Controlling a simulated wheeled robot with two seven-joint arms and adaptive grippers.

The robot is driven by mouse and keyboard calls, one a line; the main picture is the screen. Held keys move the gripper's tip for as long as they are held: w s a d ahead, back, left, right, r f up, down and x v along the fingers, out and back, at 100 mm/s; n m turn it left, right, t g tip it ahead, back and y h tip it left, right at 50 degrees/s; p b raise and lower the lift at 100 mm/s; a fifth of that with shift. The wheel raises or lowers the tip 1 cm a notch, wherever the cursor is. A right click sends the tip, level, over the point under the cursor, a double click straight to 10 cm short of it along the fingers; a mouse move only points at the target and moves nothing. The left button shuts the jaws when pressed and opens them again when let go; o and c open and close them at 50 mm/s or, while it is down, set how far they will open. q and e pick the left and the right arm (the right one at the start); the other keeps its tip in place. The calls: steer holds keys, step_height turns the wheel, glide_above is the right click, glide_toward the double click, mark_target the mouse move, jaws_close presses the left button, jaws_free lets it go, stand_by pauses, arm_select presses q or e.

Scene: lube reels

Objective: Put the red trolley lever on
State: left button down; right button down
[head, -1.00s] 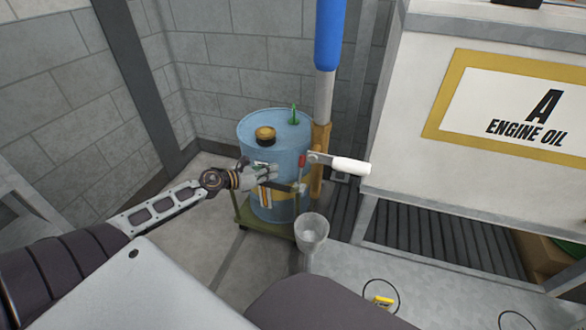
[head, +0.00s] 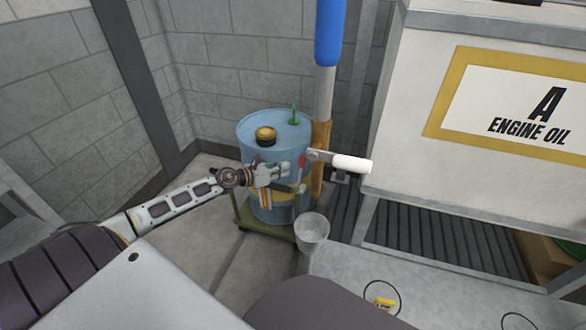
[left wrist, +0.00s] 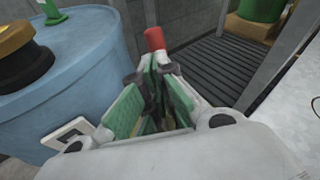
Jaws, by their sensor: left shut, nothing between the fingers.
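The red lever end (head: 302,160) shows small at the right side of the blue drum on the trolley (head: 246,226). In the left wrist view the red end (left wrist: 154,38) stands just past my fingertips. My left gripper (head: 290,172) is shut and empty in front of the drum, with its tips very near the red lever. I cannot tell whether they touch it. The fingers (left wrist: 155,75) hide the lower part of the lever in the wrist view. My right gripper is not in view.
The blue drum (head: 262,152) has a dark-and-gold cap and a green fitting on top. A white-handled crank (head: 350,163) sticks out right of the lever, by a yellow post (head: 320,140). A clear funnel-like cup (head: 312,231) stands in front. A white engine-oil tank (head: 400,130) is at right.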

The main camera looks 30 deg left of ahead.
mark_target(301, 170)
arm_select(q)
steer(key=shift+b+x, duration=0.35)
steer(key=shift+x, duration=2.15)
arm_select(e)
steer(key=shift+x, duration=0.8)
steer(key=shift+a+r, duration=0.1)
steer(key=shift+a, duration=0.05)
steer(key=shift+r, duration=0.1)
